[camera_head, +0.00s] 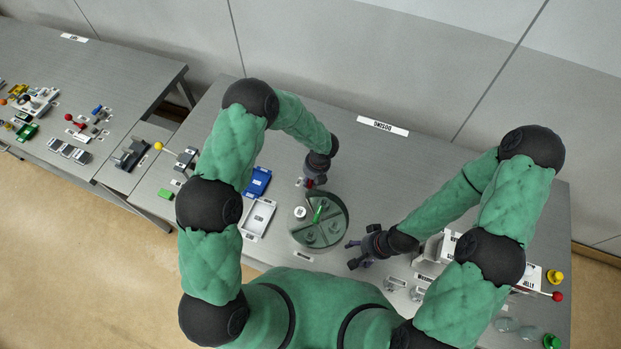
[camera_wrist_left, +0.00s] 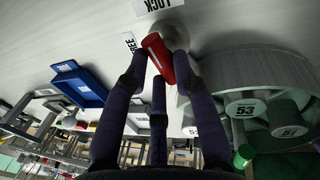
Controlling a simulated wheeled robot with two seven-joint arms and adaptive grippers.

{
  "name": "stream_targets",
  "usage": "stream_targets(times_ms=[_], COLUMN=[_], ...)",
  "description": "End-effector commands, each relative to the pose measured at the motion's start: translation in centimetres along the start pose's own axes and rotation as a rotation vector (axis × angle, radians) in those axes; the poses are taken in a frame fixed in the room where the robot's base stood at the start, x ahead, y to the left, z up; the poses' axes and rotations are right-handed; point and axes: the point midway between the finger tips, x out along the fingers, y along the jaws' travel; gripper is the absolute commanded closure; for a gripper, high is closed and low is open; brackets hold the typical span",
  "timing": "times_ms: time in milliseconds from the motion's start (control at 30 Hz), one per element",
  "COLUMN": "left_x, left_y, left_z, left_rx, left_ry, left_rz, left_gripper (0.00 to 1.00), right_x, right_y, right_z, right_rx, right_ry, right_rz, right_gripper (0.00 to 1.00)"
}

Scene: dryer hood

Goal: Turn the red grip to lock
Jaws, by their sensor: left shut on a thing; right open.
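The red grip (camera_wrist_left: 157,57) is between the fingertips of my left gripper (camera_wrist_left: 160,66) in the left wrist view, beside a grey round hub (camera_wrist_left: 172,32). A white line runs along the grip. The LOCK label (camera_wrist_left: 158,5) is above it and the FREE label (camera_wrist_left: 129,42) is just left of its upper end. In the head view, the grip (camera_head: 309,183) is a small red patch under my left gripper (camera_head: 312,182), mostly hidden. My right gripper (camera_head: 352,255) is open and empty, right of the round drum.
A round drum with dividers (camera_head: 335,235) stands close to the grip, with a green piece (camera_head: 318,212) on it. A blue tray (camera_head: 257,182) and a white tray (camera_head: 268,217) lie to its left. Jars and labelled boxes crowd the right end.

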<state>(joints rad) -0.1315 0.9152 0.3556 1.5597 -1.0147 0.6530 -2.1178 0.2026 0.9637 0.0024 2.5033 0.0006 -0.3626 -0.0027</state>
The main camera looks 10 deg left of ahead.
Motion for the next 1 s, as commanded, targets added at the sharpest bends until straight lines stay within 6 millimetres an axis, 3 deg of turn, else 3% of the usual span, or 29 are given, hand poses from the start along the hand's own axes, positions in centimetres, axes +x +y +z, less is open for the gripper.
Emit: stream_targets(times_ms=[333,900,933,1000], left_x=[-0.10,-0.09,-0.10,-0.09], left_y=[0.04,0.04,0.04,0.04], left_z=[0.12,0.17,0.18,0.16], left_rx=[0.144,0.174,0.174,0.174], left_ry=[-0.031,-0.038,-0.038,-0.038], left_rz=[-0.001,-0.001,-0.001,0.000], left_gripper=[1.00,1.00,0.67,0.49], right_x=[-0.17,-0.18,-0.18,-0.18], right_y=[-0.06,-0.07,-0.07,-0.07], right_z=[0.01,0.01,0.01,0.01], right_rx=[0.000,0.000,0.000,0.000], right_ry=[0.000,0.000,0.000,0.000], right_rz=[0.000,0.000,0.000,0.000], right_gripper=[0.36,0.36,0.36,0.36])
